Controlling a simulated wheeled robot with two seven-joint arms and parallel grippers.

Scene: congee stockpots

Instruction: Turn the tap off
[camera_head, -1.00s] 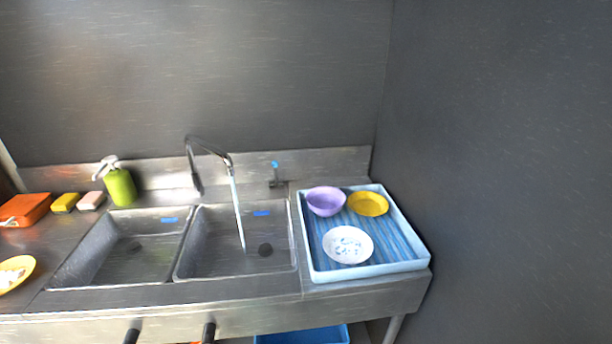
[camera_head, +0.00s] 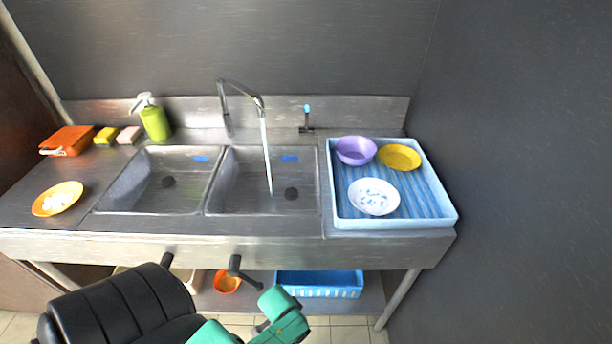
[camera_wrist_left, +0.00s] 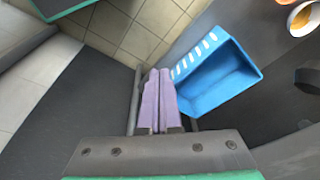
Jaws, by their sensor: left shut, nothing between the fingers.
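The metal tap (camera_head: 240,90) arches over the right basin (camera_head: 262,180). A thin stream of water (camera_head: 266,155) runs from its spout into that basin. A small blue-tipped lever (camera_head: 307,118) stands upright behind the basin, to the right of the tap. My left arm, black and green, rises at the bottom of the head view, low in front of the sink; its fingertips are not clear there. In the left wrist view my left gripper (camera_wrist_left: 160,100) has its purple fingers shut, with nothing between them. My right gripper is not in view.
A blue-white tray (camera_head: 446,215) with bowls and a plate stands right of the basins. A green soap bottle (camera_head: 155,123) stands at the back left. Black handles (camera_head: 236,266) stick out from the counter front. A blue basket (camera_head: 320,290) sits on the lower shelf.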

